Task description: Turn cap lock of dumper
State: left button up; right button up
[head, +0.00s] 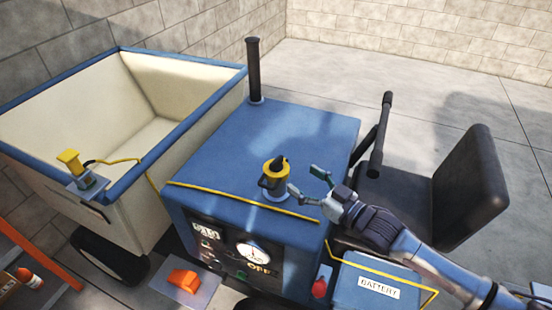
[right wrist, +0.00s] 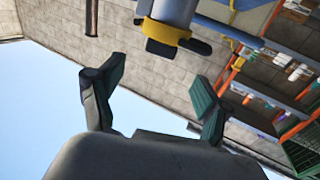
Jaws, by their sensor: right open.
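The dumper has a blue hood (head: 300,130) with a filler neck on top, closed by a yellow and black cap (head: 268,180) with a black lock piece on it. My right gripper (head: 306,181) is open and empty just to the right of the cap, its fingers pointing toward it. The fingers look apart from the cap. In the right wrist view the yellow-rimmed cap (right wrist: 165,33) shows at the top, beyond the gap between the open green-padded fingers (right wrist: 160,84). My left gripper is not in view.
A black exhaust pipe (head: 254,70) stands at the hood's back. The cream skip (head: 190,75) is at left, the black seat (head: 470,185) and a dark lever bar (head: 381,135) at right. A blue battery box (head: 375,275) sits below my right arm. Open floor lies behind.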

aim_at(279, 163)
jog(key=x, duration=0.4)
jog(key=shift+w+a+r+p, duration=0.1)
jog(key=shift+w+a+p, duration=0.1)
jog(key=shift+a+p, duration=0.15)
jog(key=x, duration=0.4)
jog(key=shift+w+a, duration=0.2)
jog(key=shift+w+a+f, duration=0.2)
jog(key=shift+f, duration=0.05)
jog(key=shift+c, duration=0.7)
jog(key=c, duration=1)
jog(key=n+g+y+b, duration=0.1)
jog(key=g+b, duration=0.1)
jog(key=b, duration=0.1)
jog(key=shift+n+y, duration=0.4)
jog(key=shift+n+g+y+b, duration=0.5)
jog(key=shift+n+g+b, duration=0.3)
jog(key=shift+g+b, duration=0.25)
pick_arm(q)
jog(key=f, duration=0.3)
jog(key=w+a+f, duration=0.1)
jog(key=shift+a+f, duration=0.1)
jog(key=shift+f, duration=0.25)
pick_arm(e)
jog(key=shift+n+g+y, duration=0.4)
jog(key=shift+n+g, duration=0.1)
jog(key=shift+g, duration=0.35)
jog(key=shift+c, duration=0.2)
